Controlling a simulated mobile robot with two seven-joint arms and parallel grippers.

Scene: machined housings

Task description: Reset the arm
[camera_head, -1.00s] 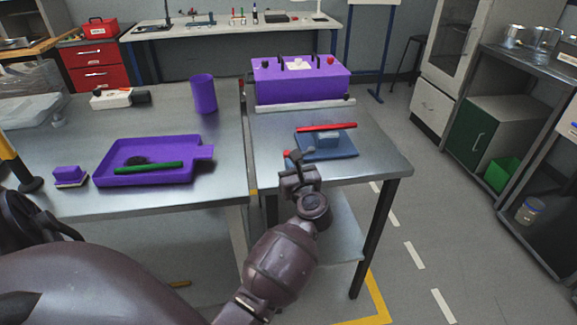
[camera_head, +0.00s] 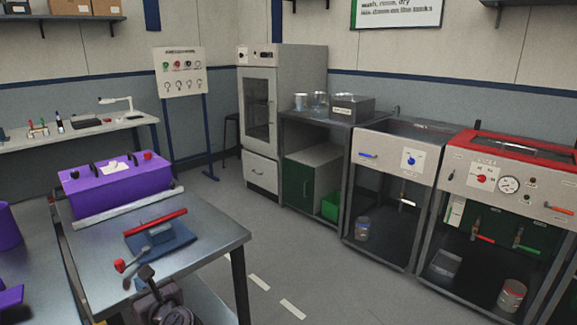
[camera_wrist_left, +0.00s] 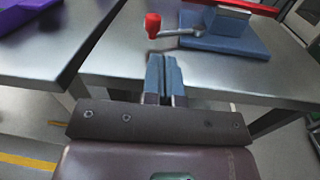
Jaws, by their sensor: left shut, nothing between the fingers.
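My left gripper (camera_head: 147,278) is at the near edge of the metal table (camera_head: 213,237), low in the head view. In the left wrist view its two blue-grey fingers (camera_wrist_left: 165,75) are shut together with nothing between them, by the table's near edge. A lever with a red knob (camera_head: 119,265) lies near the mat, just ahead of the fingers. My right gripper is not in view.
A purple box (camera_head: 117,183) stands at the back of the table. A second table with purple items is at the left edge. A cabinet (camera_head: 262,130), a shelf unit, a sink and a red-topped bench (camera_head: 510,180) line the wall. The floor (camera_head: 300,255) between is clear.

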